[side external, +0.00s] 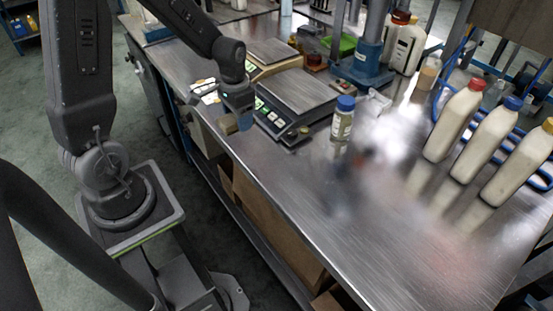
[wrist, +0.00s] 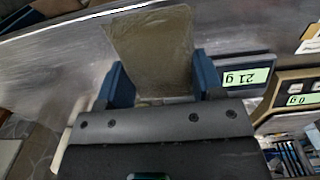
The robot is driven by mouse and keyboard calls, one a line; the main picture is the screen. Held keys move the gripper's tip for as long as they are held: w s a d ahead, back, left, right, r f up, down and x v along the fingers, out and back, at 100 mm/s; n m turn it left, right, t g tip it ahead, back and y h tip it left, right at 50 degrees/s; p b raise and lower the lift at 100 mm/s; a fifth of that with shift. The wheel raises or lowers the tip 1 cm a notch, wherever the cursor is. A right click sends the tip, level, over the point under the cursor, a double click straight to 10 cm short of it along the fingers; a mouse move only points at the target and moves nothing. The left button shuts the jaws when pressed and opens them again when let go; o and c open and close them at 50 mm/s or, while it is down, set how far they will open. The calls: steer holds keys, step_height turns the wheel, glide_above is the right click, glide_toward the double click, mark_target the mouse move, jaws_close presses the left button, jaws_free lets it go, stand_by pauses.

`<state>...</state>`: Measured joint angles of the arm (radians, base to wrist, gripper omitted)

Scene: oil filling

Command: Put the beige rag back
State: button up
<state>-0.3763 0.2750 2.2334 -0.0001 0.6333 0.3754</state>
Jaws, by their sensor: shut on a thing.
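The beige rag (wrist: 152,48) is between the two blue fingers of my gripper (wrist: 158,80) in the wrist view. It looks like a flat, slightly wrinkled sheet that widens away from the fingers. My gripper is shut on it. In the side external view my gripper (side external: 238,110) hangs at the table's front edge, just left of the nearer scale. The rag is too small and hidden there to make out clearly.
The nearer scale (side external: 298,91) has a second scale (side external: 273,50) behind it. A blue-capped jar (side external: 342,118) stands right of the nearer scale. Several capped bottles, one red-capped (side external: 455,119), stand at the right. The front right of the metal table (side external: 315,195) is mostly clear.

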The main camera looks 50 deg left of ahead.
steer(key=shift+s, duration=0.15)
glide_above(276, 167)
step_height(276, 167, down, 7)
steer(key=shift+r, duration=0.15)
steer(key=shift+f, duration=2)
steer(key=o, duration=0.9)
steer(key=shift+f, duration=0.15)
steer(key=shift+c, duration=0.2)
